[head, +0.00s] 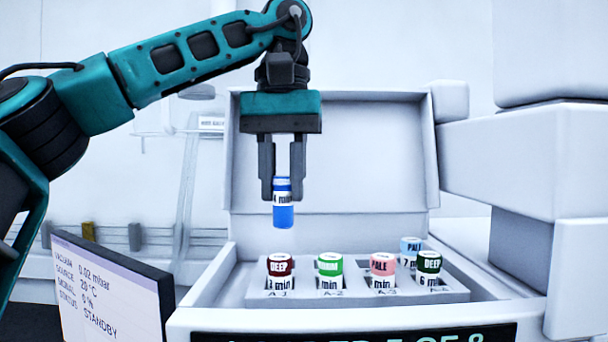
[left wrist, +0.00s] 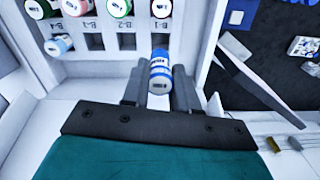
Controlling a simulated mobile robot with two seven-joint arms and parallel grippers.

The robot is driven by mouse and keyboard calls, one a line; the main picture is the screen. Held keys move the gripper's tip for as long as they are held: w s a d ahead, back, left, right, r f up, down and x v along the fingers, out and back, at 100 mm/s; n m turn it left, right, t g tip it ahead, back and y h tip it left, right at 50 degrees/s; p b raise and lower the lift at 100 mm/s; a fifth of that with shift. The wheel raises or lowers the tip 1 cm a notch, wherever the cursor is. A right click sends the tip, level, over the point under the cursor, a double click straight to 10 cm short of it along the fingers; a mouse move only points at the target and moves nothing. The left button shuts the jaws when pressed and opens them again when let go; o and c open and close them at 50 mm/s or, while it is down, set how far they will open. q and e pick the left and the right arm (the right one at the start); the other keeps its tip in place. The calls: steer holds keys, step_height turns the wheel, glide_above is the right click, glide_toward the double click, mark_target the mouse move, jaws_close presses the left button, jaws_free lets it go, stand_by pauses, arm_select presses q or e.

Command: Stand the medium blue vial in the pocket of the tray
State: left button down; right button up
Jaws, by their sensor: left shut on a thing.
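The medium blue vial (head: 283,212) hangs upright between the fingers of my left gripper (head: 282,185), which is shut on it. It also shows in the left wrist view (left wrist: 160,75) between the finger pads. The vial is in the air above the tray (head: 262,293), clear of it, over its left half. Empty square pockets (left wrist: 127,42) show in the left wrist view. My right gripper is not in view.
The tray sits in a white instrument with its lid (head: 335,150) raised behind the vial. A status screen (head: 110,290) stands at the left front. White housings (head: 525,165) rise at the right.

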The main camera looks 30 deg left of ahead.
mark_target(282, 228)
arm_select(q)
steer(key=shift+w+f, duration=0.1)
steer(key=shift+s+f, duration=0.25)
steer(key=shift+f, duration=1.7)
steer(key=shift+f, duration=0.15)
steer(key=shift+f+b, duration=0.8)
steer(key=shift+f, duration=0.3)
steer(key=shift+f, duration=0.65)
